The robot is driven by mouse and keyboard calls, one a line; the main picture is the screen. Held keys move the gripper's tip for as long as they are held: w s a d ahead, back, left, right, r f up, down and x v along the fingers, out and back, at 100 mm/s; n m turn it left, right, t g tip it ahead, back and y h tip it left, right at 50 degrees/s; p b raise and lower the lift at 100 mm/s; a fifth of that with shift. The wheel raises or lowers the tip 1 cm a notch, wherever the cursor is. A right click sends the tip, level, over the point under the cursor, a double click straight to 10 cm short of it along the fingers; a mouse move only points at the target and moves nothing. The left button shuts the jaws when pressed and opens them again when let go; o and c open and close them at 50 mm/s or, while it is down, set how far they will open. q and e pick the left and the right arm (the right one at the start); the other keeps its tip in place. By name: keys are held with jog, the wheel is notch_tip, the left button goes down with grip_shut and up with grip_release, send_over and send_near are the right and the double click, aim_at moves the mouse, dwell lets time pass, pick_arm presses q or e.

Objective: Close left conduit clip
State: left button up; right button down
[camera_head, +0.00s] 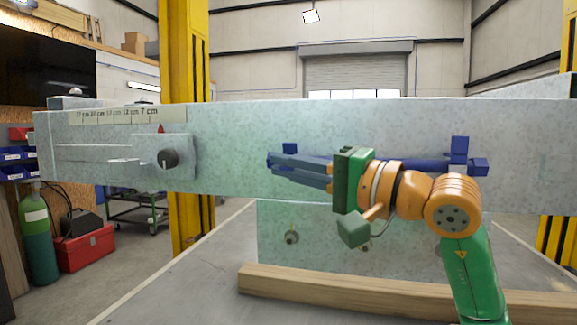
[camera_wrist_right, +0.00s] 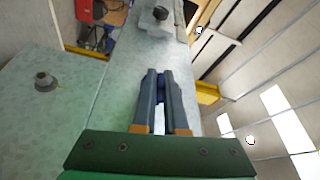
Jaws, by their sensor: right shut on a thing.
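The left conduit clip (camera_head: 290,148) is a small dark blue piece on the face of the galvanised beam (camera_head: 230,125). Only its upper part shows above my right gripper's fingers in the head view. My right gripper (camera_head: 273,164) reaches in from the right, its fingers pointing left along the beam at the clip. In the right wrist view the fingers (camera_wrist_right: 160,76) are close together with a bit of dark blue between them. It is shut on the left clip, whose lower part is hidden. My left gripper is not in view.
A second blue clip (camera_head: 459,150) sits farther right on the beam, with a blue conduit end (camera_head: 479,167). A black knob (camera_head: 168,159) on a sliding plate is at the beam's left. A wooden bar (camera_head: 350,292) lies below on the grey table.

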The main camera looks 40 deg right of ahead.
aim_at(291, 150)
jog(key=shift+r+m+p, duration=0.35)
jog(key=shift+m+p, duration=0.15)
jog(key=shift+p, duration=0.3)
jog(key=r+m+g+p, duration=0.1)
jog(key=m+p, duration=0.2)
jog(key=p, duration=0.1)
jog(key=r+m+g+p, duration=0.1)
jog(key=m+g+p, duration=0.1)
jog(key=m+p, duration=0.2)
jog(key=d+r+m+g+p, duration=0.1)
jog(key=m+g+p, duration=0.1)
jog(key=p, duration=0.3)
jog(key=shift+w+m+p, duration=0.35)
jog(key=shift+m, duration=0.35)
jog(key=shift+w+d+r+m+g+y+p, duration=0.15)
jog(key=shift+m+g+y+p, duration=0.2)
jog(key=shift+m+p, duration=0.25)
jog(key=shift+w+d+f+m+g+y+p, duration=0.1)
jog(key=shift+m+g+y+p, duration=0.2)
jog(key=shift+m+p, duration=0.25)
jog(key=shift+w+d+m+g+y+p, duration=0.2)
jog(key=shift+m+g+y+p, duration=0.25)
jog(key=shift+m, duration=0.4)
jog(key=c, duration=1)
grip_release()
jog(key=shift+w, duration=0.1)
